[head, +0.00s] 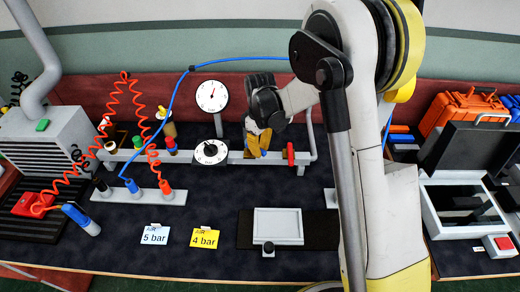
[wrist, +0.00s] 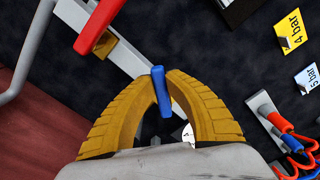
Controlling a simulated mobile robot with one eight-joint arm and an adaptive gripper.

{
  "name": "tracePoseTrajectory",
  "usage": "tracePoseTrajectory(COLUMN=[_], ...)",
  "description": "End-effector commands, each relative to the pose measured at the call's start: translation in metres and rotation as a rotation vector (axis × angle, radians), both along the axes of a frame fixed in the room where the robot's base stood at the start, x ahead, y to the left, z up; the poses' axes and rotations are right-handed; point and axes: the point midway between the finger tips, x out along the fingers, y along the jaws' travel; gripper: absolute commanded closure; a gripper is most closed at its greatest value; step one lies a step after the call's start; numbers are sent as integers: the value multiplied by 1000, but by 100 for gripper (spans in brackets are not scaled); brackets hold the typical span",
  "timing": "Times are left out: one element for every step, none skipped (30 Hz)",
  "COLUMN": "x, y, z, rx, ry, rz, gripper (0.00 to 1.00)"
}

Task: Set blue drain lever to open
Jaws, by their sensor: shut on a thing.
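The blue drain lever (wrist: 161,92) shows in the wrist view as a short blue bar on the grey pipe. My gripper (wrist: 160,78) has its yellow ribbed fingers closed around it, with the lever between the fingertips. In the head view my gripper (head: 257,142) reaches down to the pipe (head: 235,157), between the black dial and the red lever. The blue lever is mostly hidden by the fingers there. In the wrist view the lever's length lies roughly across the pipe's direction, but its exact angle is hard to tell.
A red lever (head: 290,154) stands on the pipe just right of my gripper. The black dial (head: 210,152) and round gauge (head: 211,96) are to the left. Hoses and coloured fittings fill the left side. The 5 bar (head: 155,234) and 4 bar (head: 204,238) cards lie in front.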

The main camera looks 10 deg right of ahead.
Motion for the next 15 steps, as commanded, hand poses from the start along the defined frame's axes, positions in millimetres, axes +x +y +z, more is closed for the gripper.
tracePoseTrajectory(x=[0, 0, 0, 0, 0, 0, 0, 0, 0, 0, 0, 0, 0, 0, 0], y=[0, 0, 0, 0, 0, 0, 0, 0, 0, 0, 0, 0, 0, 0, 0], z=[-1, -1, -1, 0, 0, 0, 0, 0, 0, 0, 0, 0, 0, 1, 3], rx=[0, 0, 0, 0, 0, 0, 0, 0, 0, 0, 0, 0, 0, 0, 0], ry=[0, 0, 0, 0, 0, 0, 0, 0, 0, 0, 0, 0, 0, 0, 0], rz=[0, -1, -1, -1, -1, -1, -1, -1, -1, -1, -1, -1, -1, -1, -1], gripper=[100, 100, 74, 64, 62, 62, 62, 62, 62, 62, 62, 62, 62, 62, 62])
